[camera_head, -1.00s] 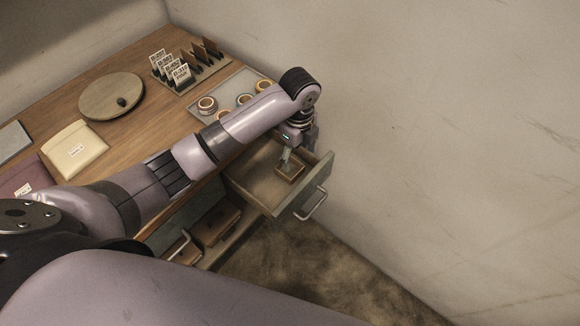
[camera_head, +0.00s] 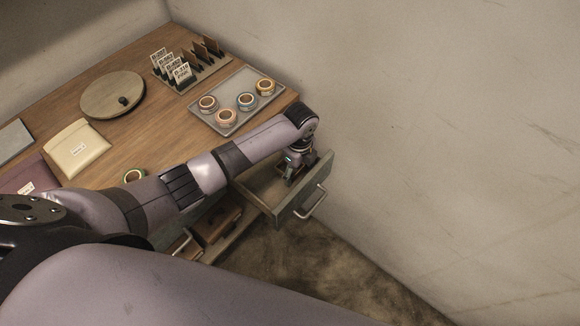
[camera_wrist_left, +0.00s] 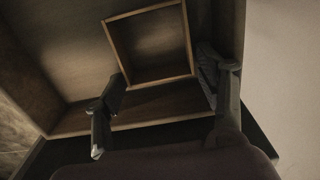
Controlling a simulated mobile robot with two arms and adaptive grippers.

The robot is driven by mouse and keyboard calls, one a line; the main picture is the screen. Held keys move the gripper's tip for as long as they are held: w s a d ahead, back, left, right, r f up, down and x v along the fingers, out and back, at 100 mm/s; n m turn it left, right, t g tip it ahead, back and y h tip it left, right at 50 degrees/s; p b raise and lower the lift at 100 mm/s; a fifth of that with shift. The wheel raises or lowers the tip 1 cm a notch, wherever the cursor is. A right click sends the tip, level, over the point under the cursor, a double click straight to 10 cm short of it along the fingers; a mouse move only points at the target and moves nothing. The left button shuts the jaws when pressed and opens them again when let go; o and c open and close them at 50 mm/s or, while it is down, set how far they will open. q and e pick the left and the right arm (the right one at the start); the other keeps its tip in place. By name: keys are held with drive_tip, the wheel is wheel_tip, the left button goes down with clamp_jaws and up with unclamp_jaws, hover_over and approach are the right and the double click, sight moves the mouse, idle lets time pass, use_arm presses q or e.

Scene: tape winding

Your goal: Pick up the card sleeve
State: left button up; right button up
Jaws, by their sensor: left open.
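A small square open wooden box (camera_wrist_left: 150,45) lies in the pulled-out drawer (camera_head: 258,184); its inside looks empty. I cannot tell whether this box is the card sleeve. My left gripper (camera_head: 289,178) points down into the drawer. In the left wrist view its open fingers (camera_wrist_left: 160,75) are at either side of the box's near part; contact cannot be told. In the head view the gripper hides most of the box. A rack (camera_head: 196,72) at the back of the desk holds white labelled cards and brown pieces. My right gripper is not in view.
A grey tray (camera_head: 216,116) holds several tape rolls. A green roll (camera_head: 134,175) sits by my arm. A round wooden board (camera_head: 100,103) and a cream pouch (camera_head: 76,150) lie on the desk. A wall (camera_head: 420,130) stands close right of the drawer.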

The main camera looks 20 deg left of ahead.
use_arm(q)
drive_tip(key=shift+c, duration=0.6)
drive_tip(key=c, duration=0.4)
drive_tip(key=shift+c, duration=0.2)
drive_tip(key=shift+r, duration=0.15)
